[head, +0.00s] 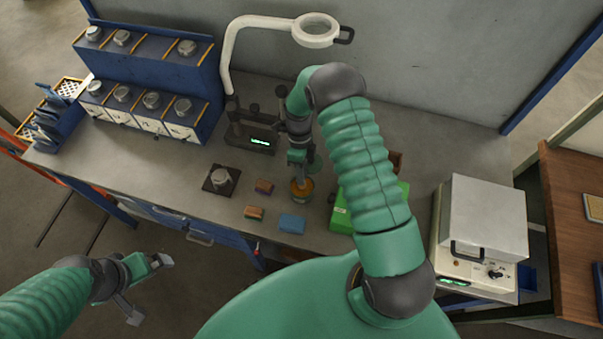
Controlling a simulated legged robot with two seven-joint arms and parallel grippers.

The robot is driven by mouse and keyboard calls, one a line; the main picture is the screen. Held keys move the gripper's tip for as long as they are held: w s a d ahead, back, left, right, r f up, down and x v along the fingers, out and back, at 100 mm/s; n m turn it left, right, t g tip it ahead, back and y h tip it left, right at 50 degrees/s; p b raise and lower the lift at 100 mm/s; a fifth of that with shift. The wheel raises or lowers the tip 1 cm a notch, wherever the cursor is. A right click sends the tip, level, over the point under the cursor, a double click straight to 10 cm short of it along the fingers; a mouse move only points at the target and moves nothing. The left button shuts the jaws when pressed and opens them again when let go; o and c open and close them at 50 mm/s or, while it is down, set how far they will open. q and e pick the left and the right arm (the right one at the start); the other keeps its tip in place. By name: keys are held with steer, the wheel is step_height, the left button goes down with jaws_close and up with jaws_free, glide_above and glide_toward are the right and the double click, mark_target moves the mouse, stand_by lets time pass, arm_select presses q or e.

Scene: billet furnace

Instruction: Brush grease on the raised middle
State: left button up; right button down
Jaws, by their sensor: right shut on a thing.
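My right gripper (298,170) is shut on a thin tool, likely the brush, whose lower end is over or in a small round tin (302,194) of orange-brown grease. The brush is mostly hidden by the gripper, and I cannot tell whether its tip touches the grease. A silver metal part with a raised round middle (222,174) sits on a dark square plate (213,188), left of the tin. My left gripper (153,290) is open and empty, off the bench's front edge at lower left.
A green box (342,219) is partly behind my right arm. A ring lamp (316,31), blue racks (160,62) and a white oven-like box (487,217) stand around. Bare bench lies left of the plate.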

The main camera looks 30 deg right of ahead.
steer(key=shift+r+p, duration=2.5)
steer(key=shift+r, duration=1)
